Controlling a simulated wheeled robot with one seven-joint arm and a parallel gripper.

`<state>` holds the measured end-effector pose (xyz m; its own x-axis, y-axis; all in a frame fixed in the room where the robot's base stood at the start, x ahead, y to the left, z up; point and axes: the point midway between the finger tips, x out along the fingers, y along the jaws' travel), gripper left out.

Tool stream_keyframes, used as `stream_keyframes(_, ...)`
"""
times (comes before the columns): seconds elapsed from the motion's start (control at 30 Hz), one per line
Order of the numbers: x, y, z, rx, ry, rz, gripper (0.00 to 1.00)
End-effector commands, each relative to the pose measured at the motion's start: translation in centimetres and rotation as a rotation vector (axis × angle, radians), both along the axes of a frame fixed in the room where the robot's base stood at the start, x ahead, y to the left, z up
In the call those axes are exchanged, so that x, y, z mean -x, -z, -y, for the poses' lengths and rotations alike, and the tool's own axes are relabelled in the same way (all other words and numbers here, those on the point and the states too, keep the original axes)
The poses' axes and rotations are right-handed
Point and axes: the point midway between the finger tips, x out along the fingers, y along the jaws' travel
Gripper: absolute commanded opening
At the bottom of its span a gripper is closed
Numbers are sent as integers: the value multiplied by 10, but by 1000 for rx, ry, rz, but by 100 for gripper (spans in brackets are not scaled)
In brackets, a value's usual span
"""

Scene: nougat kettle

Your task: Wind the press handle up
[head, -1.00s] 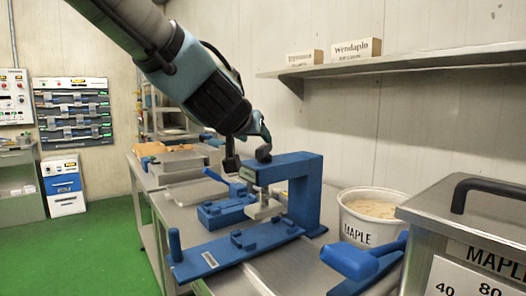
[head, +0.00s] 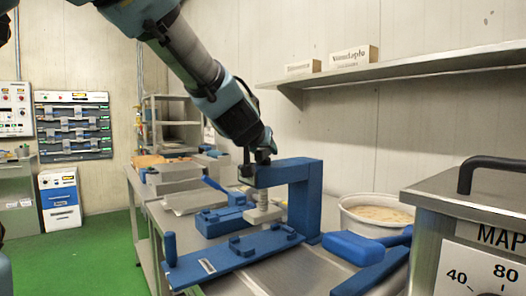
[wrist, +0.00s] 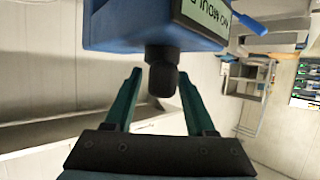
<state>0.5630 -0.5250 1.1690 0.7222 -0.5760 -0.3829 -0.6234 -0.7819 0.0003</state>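The press is a blue frame (head: 303,200) on the steel table, with a pale plunger (head: 263,214) under its arm. In the wrist view its blue body (wrist: 140,22) fills the top, with part of a lettered label. A dark knob (wrist: 162,78), seemingly part of the press handle, sticks out from that body. My gripper (wrist: 160,75) is open, its teal fingers on either side of the knob with gaps visible. In the head view my gripper (head: 257,158) is at the top of the press, and the knob is mostly hidden there.
A blue plate with an upright peg (head: 170,248) lies in front of the press. A tub (head: 372,215) and a steel box with a black handle (head: 480,205) stand to the right. A blue lever (head: 355,247) is near the front. A shelf (head: 400,74) runs along the wall.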

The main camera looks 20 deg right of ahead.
Motion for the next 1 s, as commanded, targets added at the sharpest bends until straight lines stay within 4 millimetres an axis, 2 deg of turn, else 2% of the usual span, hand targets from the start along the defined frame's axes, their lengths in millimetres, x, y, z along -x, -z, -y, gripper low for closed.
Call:
stream_keyframes(0.07, 0, 0, 0, 0, 0, 0, 45)
stream_keyframes(0.47, 0, 0, 0, 0, 0, 0, 0)
stream_keyframes(1.0, 0, -2, 0, -3, -20, -2, 0)
